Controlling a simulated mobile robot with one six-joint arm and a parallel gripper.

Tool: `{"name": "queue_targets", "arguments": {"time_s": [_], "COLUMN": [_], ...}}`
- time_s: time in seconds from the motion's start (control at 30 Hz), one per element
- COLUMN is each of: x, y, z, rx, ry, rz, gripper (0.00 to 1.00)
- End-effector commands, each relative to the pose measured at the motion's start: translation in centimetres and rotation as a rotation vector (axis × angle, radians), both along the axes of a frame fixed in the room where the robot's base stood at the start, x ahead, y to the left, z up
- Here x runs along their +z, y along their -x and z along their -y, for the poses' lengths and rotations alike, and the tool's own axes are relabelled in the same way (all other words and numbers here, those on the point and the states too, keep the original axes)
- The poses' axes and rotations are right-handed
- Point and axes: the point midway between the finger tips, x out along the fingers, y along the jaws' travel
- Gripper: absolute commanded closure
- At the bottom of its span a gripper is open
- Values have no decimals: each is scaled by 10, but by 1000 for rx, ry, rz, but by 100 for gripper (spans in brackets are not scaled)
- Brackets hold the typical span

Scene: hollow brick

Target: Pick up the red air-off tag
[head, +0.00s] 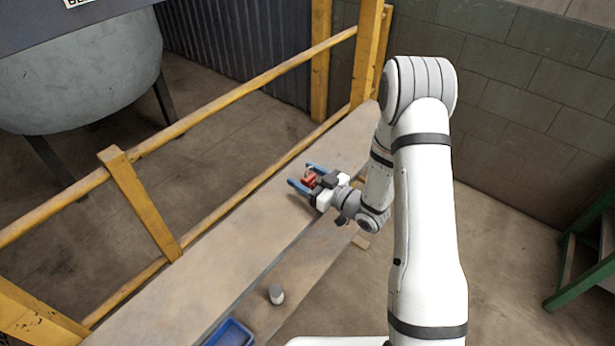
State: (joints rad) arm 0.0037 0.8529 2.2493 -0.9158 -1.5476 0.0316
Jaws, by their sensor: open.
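The red air-off tag (309,179) is a small red piece low over or on the tan bench top (225,243). My gripper (299,175) has blue fingers, spread apart, with the tag between them. I cannot tell whether either finger touches the tag. The wrist hides part of the bench behind the gripper. The tag's shape and any writing on it are too small to make out.
A yellow railing (225,100) runs along the bench's left side. A grey tank (80,70) is beyond it. A green frame (588,262) stands at right.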

Motion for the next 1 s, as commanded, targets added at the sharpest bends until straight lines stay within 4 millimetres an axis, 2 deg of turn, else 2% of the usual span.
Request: {"name": "queue_targets", "arguments": {"time_s": [0.1,0.33,0.9,1.0], "x": [1,-1,-1,-1], "y": [-5,-6,-6,-6], "z": [-7,-7,-6,-6], "rx": [0,-2,-3,-3], "ry": [0,1,1,1], "rz": [0,-1,-1,-1], "gripper": [38,39,86,86]}}
